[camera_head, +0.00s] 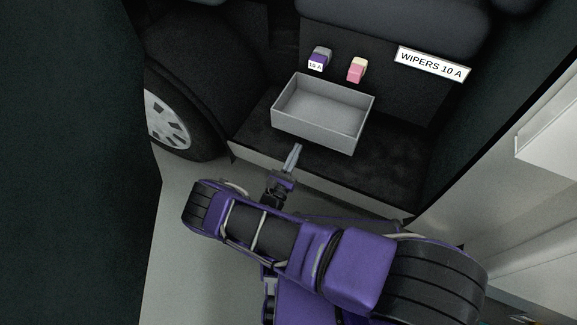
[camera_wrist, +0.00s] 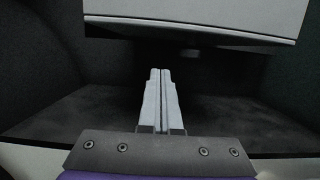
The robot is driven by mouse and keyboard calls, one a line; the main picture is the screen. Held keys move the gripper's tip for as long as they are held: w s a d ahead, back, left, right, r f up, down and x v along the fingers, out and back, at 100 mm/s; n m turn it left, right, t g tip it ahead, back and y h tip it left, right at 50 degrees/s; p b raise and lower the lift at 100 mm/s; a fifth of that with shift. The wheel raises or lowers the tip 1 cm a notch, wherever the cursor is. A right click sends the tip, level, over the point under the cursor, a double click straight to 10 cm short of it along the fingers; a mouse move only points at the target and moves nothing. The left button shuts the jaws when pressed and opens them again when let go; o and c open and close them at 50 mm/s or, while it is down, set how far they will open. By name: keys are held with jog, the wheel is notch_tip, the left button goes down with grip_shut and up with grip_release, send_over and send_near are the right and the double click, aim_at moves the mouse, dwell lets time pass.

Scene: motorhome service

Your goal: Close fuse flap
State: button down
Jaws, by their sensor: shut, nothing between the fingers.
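No part is clearly recognisable as the fuse flap. A grey open-topped box (camera_head: 322,128) stands in the dark footwell below a panel, and it looks empty. My gripper (camera_head: 297,148) is shut and empty, just in front of the box's near wall, towards its left end. Whether it touches the wall cannot be told. In the wrist view the shut fingers (camera_wrist: 160,72) point at a dark gap under a pale grey panel (camera_wrist: 195,18), which may be the box's wall.
A label (camera_head: 432,64) reads WIPERS 10 A. A wheel (camera_head: 168,118) is at left, a white ledge (camera_head: 550,145) at right. Dark carpet (camera_head: 375,172) is clear.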

jog(key=shift+r+p, duration=0.45)
jog(key=shift+r, duration=1.6)
